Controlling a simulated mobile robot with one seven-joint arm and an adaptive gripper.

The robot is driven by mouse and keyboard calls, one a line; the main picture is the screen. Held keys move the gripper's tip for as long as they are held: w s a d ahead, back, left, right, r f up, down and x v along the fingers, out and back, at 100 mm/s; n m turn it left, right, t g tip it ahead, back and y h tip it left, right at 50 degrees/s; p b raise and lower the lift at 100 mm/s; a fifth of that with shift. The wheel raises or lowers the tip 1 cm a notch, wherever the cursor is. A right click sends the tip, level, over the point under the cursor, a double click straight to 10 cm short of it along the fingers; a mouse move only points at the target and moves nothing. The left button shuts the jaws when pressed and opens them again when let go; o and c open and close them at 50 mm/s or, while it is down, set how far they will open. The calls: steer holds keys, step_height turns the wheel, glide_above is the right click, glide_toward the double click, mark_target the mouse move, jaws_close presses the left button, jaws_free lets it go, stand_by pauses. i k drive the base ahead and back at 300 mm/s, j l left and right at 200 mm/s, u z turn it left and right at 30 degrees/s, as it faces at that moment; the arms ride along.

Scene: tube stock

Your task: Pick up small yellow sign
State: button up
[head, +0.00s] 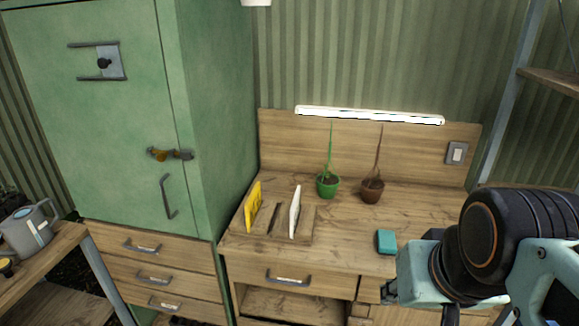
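The small yellow sign (252,207) stands upright, seen nearly edge-on, at the left end of the wooden desk. It sits in a low wooden holder (306,232), beside a thin dark piece (274,218) and a white panel (295,211). My arm comes in at the lower right. A small dark part that seems to be my gripper (389,291) shows at the arm's left edge, near the desk's front. It is well to the right of the sign and apart from it. Its fingers are too small and hidden to judge.
A green cabinet (222,120) rises close left of the sign. A teal block (386,241) lies near my arm. The desk's middle (345,225) is clear.

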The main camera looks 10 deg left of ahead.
mark_target(252, 204)
steer(key=i+j, duration=0.1)
steer(key=j, duration=0.35)
steer(key=i+j+z, duration=0.1)
steer(key=j, duration=0.4)
steer(key=i+j, duration=0.15)
steer(key=j, duration=0.3)
steer(key=i+j, duration=0.1)
steer(key=j, duration=0.4)
steer(key=i+j+z, duration=0.1)
steer(key=j, duration=0.35)
